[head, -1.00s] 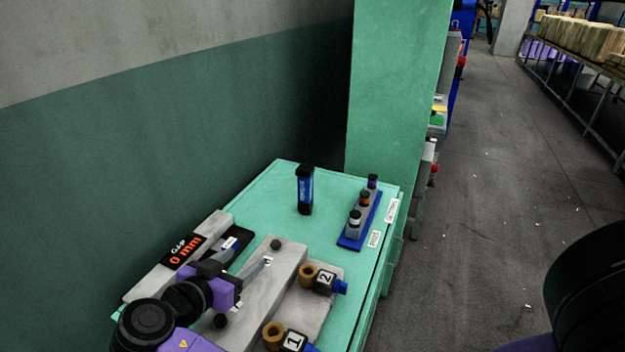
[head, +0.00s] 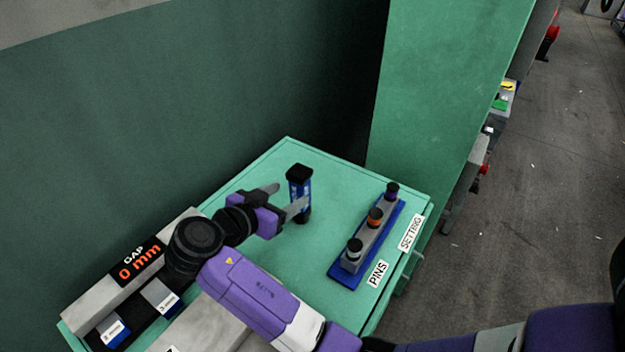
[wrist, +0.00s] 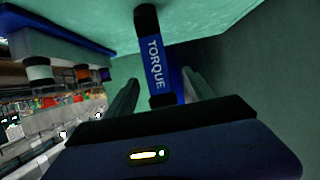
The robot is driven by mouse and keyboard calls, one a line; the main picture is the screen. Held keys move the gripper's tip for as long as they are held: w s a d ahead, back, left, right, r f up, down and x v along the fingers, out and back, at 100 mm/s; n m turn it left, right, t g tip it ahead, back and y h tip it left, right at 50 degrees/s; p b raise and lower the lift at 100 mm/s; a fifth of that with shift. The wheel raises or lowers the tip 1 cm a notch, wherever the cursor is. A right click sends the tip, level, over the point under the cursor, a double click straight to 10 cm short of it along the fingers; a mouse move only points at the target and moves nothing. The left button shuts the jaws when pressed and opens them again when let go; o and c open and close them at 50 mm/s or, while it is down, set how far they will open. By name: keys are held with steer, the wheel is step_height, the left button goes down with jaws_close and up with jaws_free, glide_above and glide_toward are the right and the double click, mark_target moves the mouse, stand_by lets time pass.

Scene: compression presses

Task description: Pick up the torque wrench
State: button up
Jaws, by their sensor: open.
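The torque wrench (head: 305,204) stands upright on the green bench top, a short blue body with black ends. In the wrist view the torque wrench (wrist: 156,66) shows the word TORQUE and lies between the two fingers, further out than their near parts. My gripper (head: 287,197) is open, with its two grey fingers reaching towards the wrench, one to either side of it. In the wrist view my gripper (wrist: 158,88) has a visible space between each finger and the wrench. I cannot tell whether either finger touches it.
A blue rack (head: 343,275) with three capped pins stands to the right, by the PINS and SETTING labels. A gap gauge reading 0 mm (head: 138,263) lies at the left. The green bench top (head: 345,185) is clear behind the wrench; a tall green panel (head: 440,110) rises behind.

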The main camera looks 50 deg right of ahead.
steer(key=x, duration=0.2)
steer(key=p+x, duration=0.1)
steer(key=x, duration=0.2)
steer(key=r+p+x, duration=0.1)
steer(key=x, duration=0.1)
steer(key=shift+s+d+f, duration=0.1)
steer(key=shift+s+d, duration=0.15)
steer(key=shift+d, duration=0.2)
steer(key=shift+d+f, duration=0.25)
steer(key=shift+d, duration=0.15)
jaws_close()
steer(key=shift+w+r, duration=0.1)
steer(key=shift+r, duration=0.05)
